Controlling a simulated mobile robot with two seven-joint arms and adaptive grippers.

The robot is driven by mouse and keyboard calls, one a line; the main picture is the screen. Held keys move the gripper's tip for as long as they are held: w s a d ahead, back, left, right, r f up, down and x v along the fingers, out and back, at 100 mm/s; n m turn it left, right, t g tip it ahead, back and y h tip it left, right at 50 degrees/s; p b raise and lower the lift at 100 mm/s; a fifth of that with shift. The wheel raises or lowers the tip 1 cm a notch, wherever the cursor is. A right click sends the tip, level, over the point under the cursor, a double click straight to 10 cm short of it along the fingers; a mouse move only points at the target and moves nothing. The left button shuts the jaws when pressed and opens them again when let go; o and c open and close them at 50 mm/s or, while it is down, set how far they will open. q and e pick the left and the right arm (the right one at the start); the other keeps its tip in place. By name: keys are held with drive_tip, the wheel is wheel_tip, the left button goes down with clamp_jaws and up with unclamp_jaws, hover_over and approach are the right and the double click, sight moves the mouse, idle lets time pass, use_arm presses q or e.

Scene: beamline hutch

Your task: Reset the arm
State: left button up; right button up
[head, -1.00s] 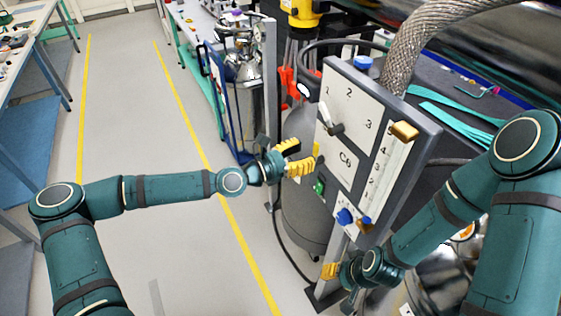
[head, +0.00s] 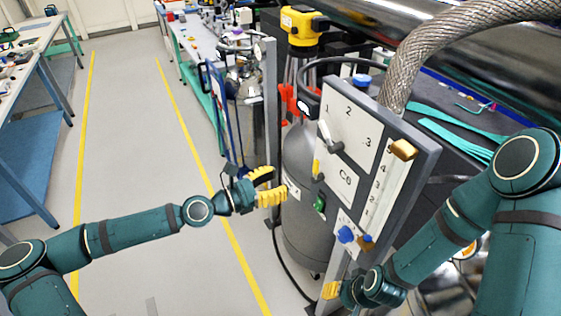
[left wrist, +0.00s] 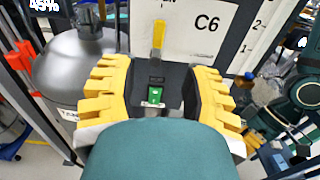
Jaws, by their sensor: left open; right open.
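My left gripper (head: 264,187) has yellow fingers and is open and empty, in the air to the left of the panel. In the left wrist view its fingers (left wrist: 160,95) stand apart, with the panel beyond. My right gripper (head: 331,290) is low, at the panel's lower edge, largely hidden behind my own wrist. The grey-framed panel (head: 345,181) carries a white lever (head: 328,136) by a dial marked 1 to 3, a yellow handle (head: 317,168), a green rocker (head: 320,203), a blue knob (head: 346,234) and a brass slider knob (head: 402,149). The yellow handle (left wrist: 159,38) and green rocker (left wrist: 155,95) also show in the left wrist view.
A grey tank (head: 301,215) stands behind the panel's left side. A braided hose (head: 420,60) arches over the back. A dark bench (head: 455,125) lies to the right. The floor (head: 130,160) between the yellow lines is clear.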

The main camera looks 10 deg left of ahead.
use_arm(q)
drive_tip(key=s+d+f+m+g+y+b, duration=0.1)
drive_tip(key=s+d+f+m+g, duration=0.4)
drive_tip(key=f, duration=0.4)
drive_tip(key=s+d+f+m+g+y+b, duration=0.1)
drive_tip(key=s+d+f+m+g+y, duration=0.15)
drive_tip(key=s+d+f+m, duration=0.45)
drive_tip(key=s+a+f+m+y, duration=0.2)
drive_tip(key=a+f+m+y, duration=0.1)
drive_tip(key=a+f+m, duration=0.2)
drive_tip(key=s+a+f+m+g+y+b, duration=0.1)
drive_tip(key=s+a+f+m+y, duration=0.2)
drive_tip(key=a+f+m, duration=0.3)
drive_tip(key=shift+a+y+b, duration=0.3)
drive_tip(key=shift+a+y, duration=0.35)
drive_tip(key=shift+a, duration=0.6)
drive_tip(key=shift+s, duration=0.1)
